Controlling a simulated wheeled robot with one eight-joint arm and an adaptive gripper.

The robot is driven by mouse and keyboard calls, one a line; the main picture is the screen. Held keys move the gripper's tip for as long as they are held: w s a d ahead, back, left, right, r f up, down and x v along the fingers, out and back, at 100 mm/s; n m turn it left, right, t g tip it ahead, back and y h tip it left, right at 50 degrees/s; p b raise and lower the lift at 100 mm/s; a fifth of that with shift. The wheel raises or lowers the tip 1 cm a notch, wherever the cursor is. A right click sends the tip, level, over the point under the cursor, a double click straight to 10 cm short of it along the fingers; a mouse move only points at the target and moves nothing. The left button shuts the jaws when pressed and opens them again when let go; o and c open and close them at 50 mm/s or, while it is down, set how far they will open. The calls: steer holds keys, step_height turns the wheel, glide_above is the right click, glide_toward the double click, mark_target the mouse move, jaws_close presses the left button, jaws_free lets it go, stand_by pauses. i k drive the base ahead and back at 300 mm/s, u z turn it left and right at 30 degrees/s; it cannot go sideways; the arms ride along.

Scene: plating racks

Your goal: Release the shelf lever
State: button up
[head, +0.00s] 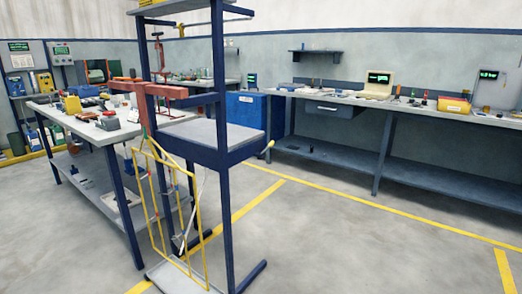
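A dark blue upright rack (219,90) stands in the middle of the head view. Its grey middle shelf (215,135) looks level. A short lever-like part with a yellow end (269,147) sticks out at the right front corner of this shelf; I take it to be the shelf lever, but its catch is too small to make out. A smaller yellow part (181,30) shows below the top shelf. My gripper is not in view, and nothing is seen touching the lever.
A yellow wire frame (160,215) hangs below a red bar (165,91) on the rack's left. A cluttered workbench (95,135) stands behind left. A long bench (420,114) lines the right wall. The floor (330,235) right of the rack is clear.

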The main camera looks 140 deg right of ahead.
mark_target(272, 142)
steer(key=z, duration=5.65)
steer(key=i, duration=2.3)
steer(key=u, duration=0.05)
